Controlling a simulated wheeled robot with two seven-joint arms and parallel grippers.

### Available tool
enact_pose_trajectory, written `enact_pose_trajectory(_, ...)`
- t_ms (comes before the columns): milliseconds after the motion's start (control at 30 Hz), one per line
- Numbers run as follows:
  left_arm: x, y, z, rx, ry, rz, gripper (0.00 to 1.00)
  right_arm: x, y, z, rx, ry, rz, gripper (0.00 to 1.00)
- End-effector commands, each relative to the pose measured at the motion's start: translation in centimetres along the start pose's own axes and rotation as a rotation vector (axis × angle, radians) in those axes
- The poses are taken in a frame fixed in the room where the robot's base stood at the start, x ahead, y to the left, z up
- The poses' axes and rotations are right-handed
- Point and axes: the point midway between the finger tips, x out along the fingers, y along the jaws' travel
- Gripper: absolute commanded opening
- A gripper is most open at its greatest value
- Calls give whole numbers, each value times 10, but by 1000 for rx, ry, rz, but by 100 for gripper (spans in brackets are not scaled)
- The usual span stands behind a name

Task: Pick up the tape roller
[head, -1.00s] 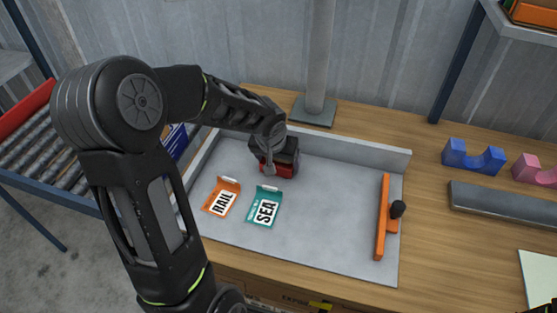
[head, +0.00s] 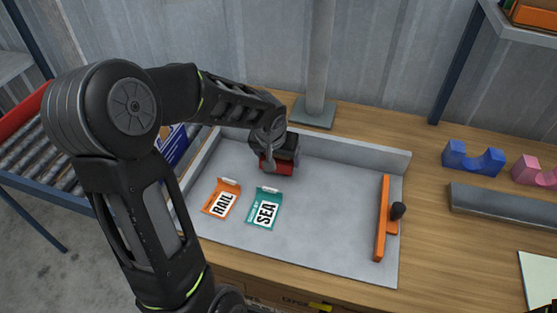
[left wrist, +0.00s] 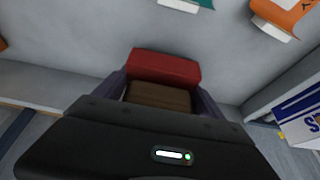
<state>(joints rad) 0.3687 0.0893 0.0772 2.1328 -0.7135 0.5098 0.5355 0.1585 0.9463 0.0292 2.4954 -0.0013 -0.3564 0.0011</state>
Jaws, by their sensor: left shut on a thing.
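The tape roller (head: 278,168) is a small tool with a red body, at the back left of the grey tray (head: 325,225). In the left wrist view its red part (left wrist: 166,68) and a brown tape roll (left wrist: 158,96) show between the fingers. My left gripper (head: 272,153) is shut on it from above, and the gripper and wrist hide much of the roller. I cannot tell whether the roller touches the tray floor. My right gripper is not in view.
An orange RAIL tag (head: 223,199) and a teal SEA tag (head: 265,209) lie in the tray, in front of the roller. Blue (head: 473,158) and pink cradles (head: 537,170) sit further right. A grey post (head: 318,60) rises behind.

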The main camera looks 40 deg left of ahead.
Motion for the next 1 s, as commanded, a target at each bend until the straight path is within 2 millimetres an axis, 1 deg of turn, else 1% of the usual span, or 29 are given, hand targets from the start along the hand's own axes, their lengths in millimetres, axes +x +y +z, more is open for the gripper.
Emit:
enact_pose_trajectory(33, -10, 0, -5, 0, 6, 1, 29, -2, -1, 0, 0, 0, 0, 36)
enact_pose_trajectory(200, -41, 0, -19, -1, 8, 1, 29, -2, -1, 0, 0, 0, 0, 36)
enact_pose_trajectory(300, -58, 1, -25, 0, 7, 2, 29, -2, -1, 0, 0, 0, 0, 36)
enact_pose_trajectory(400, -69, 0, -30, 0, 5, 1, 29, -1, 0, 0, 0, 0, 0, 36)
enact_pose_trajectory(567, -76, 0, -32, 0, 2, 2, 29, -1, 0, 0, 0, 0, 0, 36)
enact_pose_trajectory(1000, -76, 0, -32, 0, 2, 1, 29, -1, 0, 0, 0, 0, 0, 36)
